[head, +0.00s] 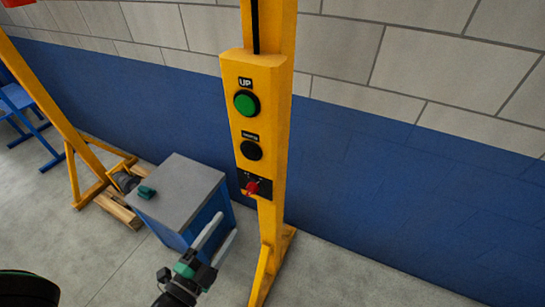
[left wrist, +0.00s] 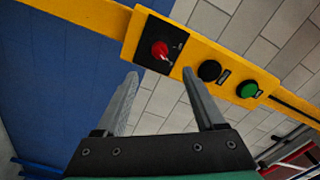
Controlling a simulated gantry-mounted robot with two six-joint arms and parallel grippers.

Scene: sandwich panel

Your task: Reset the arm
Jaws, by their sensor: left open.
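My left gripper (head: 215,240) is at the bottom of the head view, in front of the yellow post and below its control panel. Its two grey fingers are apart with nothing between them. The yellow control panel (head: 240,115) carries a green UP button (head: 246,103), a black button (head: 251,150) and a red switch (head: 252,187). In the left wrist view the red switch (left wrist: 160,50), black button (left wrist: 209,71) and green button (left wrist: 247,90) lie beyond the fingertips (left wrist: 160,75). No finger visibly touches the panel. My right gripper does not show.
A yellow frame (head: 60,110) stands farther left. A blue and grey block wall (head: 400,170) is behind. The floor at right is clear.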

